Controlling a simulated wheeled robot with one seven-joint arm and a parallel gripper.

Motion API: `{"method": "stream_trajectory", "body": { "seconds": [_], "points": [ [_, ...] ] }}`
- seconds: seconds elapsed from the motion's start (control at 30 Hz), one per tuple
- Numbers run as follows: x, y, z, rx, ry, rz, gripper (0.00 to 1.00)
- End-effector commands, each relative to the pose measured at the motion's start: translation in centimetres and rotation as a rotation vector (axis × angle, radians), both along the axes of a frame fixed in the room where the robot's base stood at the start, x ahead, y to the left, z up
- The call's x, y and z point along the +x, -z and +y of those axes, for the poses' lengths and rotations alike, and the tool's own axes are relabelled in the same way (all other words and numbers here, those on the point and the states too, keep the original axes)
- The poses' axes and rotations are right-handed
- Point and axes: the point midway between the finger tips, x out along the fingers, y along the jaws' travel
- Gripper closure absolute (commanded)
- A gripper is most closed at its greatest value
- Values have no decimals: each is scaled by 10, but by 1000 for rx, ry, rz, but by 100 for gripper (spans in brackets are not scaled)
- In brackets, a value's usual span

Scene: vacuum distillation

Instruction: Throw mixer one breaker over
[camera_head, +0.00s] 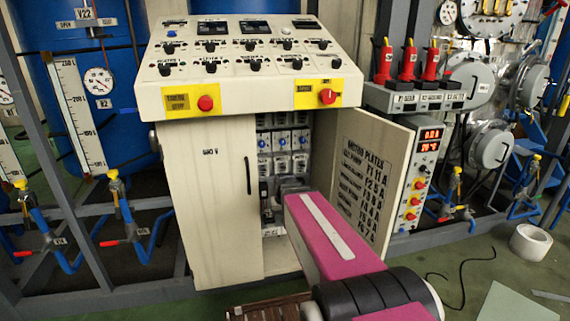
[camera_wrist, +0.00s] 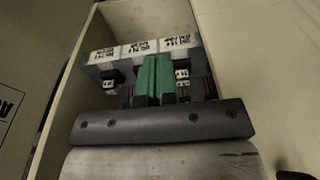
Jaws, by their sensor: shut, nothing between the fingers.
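My gripper is inside the open cabinet. In the wrist view its two green fingers (camera_wrist: 153,80) are together, with nothing between them. They are in front of a grey breaker block (camera_wrist: 98,72) with three white labels, too blurred to read. A dark switch with a white tag (camera_wrist: 110,86) shows left of the fingers, and another (camera_wrist: 183,75) to the right. The fingers hide the middle of the block; I cannot tell whether they touch it. I cannot tell which breaker is mixer one. In the head view my gripper (camera_head: 279,205) is mostly hidden by my pink arm.
The cabinet's right door (camera_head: 372,180) stands open beside my arm; its left panel (camera_head: 210,205) is closed. Rows of blue-marked devices (camera_head: 284,140) sit above my gripper inside. The control desk (camera_head: 250,55) overhangs the opening. A white tape roll (camera_head: 530,242) lies on the floor.

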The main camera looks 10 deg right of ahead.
Motion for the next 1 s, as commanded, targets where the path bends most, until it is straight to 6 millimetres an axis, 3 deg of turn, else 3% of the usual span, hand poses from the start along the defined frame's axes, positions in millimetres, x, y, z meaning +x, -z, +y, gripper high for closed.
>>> {"method": "stream_trajectory", "body": {
  "seconds": [0.03, 0.1, 0.5, 0.7, 1.0],
  "points": [
    [29, -10, -6, 1, 1, -29, 100],
    [57, -24, -13, 2, 2, -65, 100],
    [199, -127, -59, -3, 3, -263, 100],
    [236, -165, -75, -10, 1, -322, 100],
    [246, -178, -81, -12, 1, -343, 100]
  ]
}}
